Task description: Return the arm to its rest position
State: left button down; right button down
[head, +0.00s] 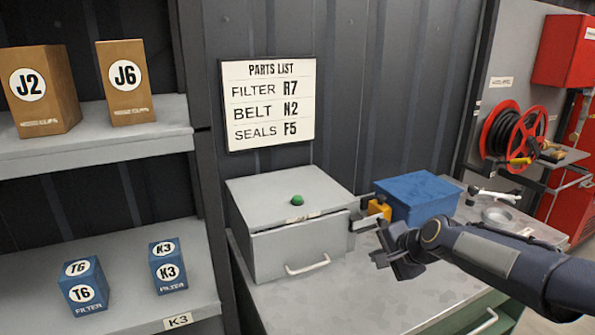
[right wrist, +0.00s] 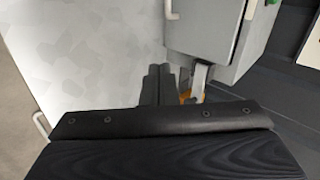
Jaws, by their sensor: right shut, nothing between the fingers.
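My right arm (head: 500,258) comes in from the right in the head view. Its gripper (head: 382,258) is shut and empty, held above the worktop just right of the grey metal box. In the right wrist view the dark fingers (right wrist: 160,85) lie together with nothing between them, and the box's side and an orange part show beyond them. My left gripper is not in the head view.
The grey box (head: 270,255) has a green button (head: 297,199) on top and a front handle. Shelves with J2, J6, T6 and K3 boxes are at left. The front worktop (head: 350,290) is clear.

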jog(key=s+r+n+g, duration=0.15)
jog(key=s+n, duration=0.35)
jog(key=s, duration=1.2)
jog(key=s+a+f+n, duration=0.1)
jog(key=s+f+n, duration=0.2)
jog(key=s, duration=0.5)
jog(key=s+a+f+n+g, duration=0.1)
jog(key=s+f+n, duration=0.1)
jog(key=s, duration=0.6)
jog(key=shift+f+n, duration=0.4)
jog(key=shift+n, duration=0.1)
